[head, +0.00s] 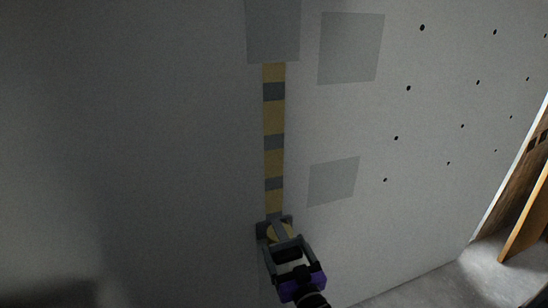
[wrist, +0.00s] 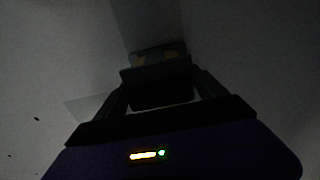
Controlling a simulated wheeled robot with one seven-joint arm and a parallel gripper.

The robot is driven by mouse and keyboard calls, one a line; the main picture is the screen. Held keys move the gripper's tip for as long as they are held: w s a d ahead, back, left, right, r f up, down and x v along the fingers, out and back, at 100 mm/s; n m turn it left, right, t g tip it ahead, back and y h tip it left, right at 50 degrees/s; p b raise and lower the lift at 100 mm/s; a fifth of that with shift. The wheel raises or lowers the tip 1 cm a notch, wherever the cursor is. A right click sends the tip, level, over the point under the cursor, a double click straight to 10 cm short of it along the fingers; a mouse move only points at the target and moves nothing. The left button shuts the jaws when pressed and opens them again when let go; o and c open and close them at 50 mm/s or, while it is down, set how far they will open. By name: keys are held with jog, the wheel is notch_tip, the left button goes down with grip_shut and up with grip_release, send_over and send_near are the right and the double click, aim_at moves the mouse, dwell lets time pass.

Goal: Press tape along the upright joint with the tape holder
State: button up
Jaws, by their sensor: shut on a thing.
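The tape holder (head: 266,232) is a grey frame with a yellow roll, held close against the wall. My gripper (head: 291,258) is shut on it. The upright joint (head: 273,142) runs up the wall above the holder, covered by a strip of alternating yellow and grey bands. The strip reaches from a grey patch at the top down to the holder. In the dark wrist view the tape holder (wrist: 158,56) is ahead of my gripper (wrist: 160,98), with faint yellow on it. Whether the roll touches the wall is unclear.
Grey squares (head: 350,48) and (head: 333,181) lie flat on the wall right of the joint. Several dark dots mark the right panel (head: 440,120). Brown boards (head: 527,205) lean at the far right. Bare floor (head: 440,283) shows at lower right.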

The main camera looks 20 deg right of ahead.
jog(key=shift+w+r, duration=0.1)
notch_tip(320, 180, up, 12)
jog(key=p, duration=1)
jog(key=shift+p, duration=0.3)
notch_tip(320, 180, up, 30)
jog(key=p, duration=2)
jog(key=shift+p, duration=0.35)
jog(key=s, duration=0.7)
dwell(0.4)
dwell(0.4)
